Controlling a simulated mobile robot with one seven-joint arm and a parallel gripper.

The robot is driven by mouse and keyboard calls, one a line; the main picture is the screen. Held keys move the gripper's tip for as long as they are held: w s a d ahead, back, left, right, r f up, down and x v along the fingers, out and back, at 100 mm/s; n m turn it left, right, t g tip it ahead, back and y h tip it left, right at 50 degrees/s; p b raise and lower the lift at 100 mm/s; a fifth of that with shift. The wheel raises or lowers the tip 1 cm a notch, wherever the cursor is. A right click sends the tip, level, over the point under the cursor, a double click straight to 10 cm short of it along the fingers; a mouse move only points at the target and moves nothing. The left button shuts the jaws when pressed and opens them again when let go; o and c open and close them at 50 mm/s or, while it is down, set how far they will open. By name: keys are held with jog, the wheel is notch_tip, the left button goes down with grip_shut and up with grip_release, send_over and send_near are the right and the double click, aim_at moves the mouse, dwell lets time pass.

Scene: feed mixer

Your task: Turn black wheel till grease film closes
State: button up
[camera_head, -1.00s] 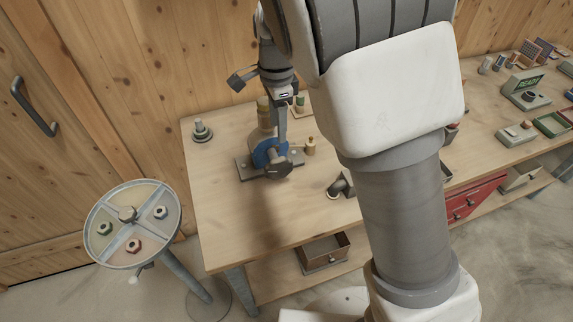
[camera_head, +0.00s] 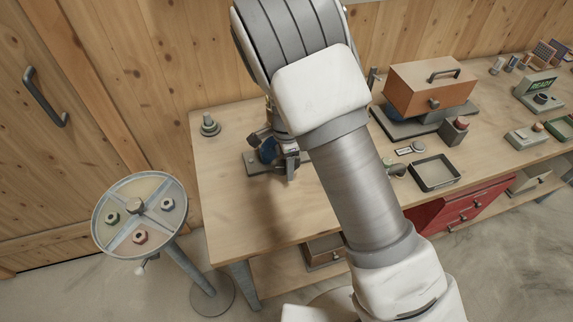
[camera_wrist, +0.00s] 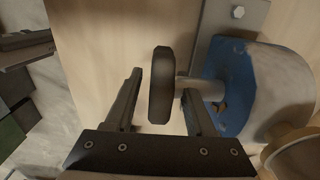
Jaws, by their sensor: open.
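The black wheel (camera_wrist: 160,86) shows edge-on in the wrist view, on a short metal shaft coming out of a blue-faced metal housing (camera_wrist: 235,80). My gripper (camera_wrist: 163,98) is open, with one finger on each side of the wheel. A gap shows on the left of the wheel, and the right finger lies near the shaft side. In the head view my gripper (camera_head: 291,160) is low at the bench device, whose blue part (camera_head: 268,151) shows just to its left. The wheel is hidden there by my gripper. I cannot make out any grease film.
A tan, brass-like part (camera_wrist: 297,155) sits close by the housing. The wooden bench (camera_head: 232,195) is clear in front of the device. A small grey-green post (camera_head: 209,124) stands at its back left, an orange box (camera_head: 430,88) on the right.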

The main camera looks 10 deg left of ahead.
jog(key=shift+f, duration=0.15)
grip_shut()
jog(key=shift+h+p, duration=0.3)
jog(key=shift+p, duration=0.2)
jog(key=shift+r+t+p, duration=0.2)
jog(key=shift+t+p, duration=0.1)
jog(key=shift+h+p, duration=0.65)
jog(key=shift+h, duration=0.15)
jog(key=shift+f+t+h, duration=0.1)
jog(key=shift+t+h, duration=0.6)
jog(key=shift+h, duration=0.2)
jog(key=shift+w+d+t+h, duration=0.15)
jog(key=shift+t+h, duration=0.15)
jog(key=shift+h, duration=0.4)
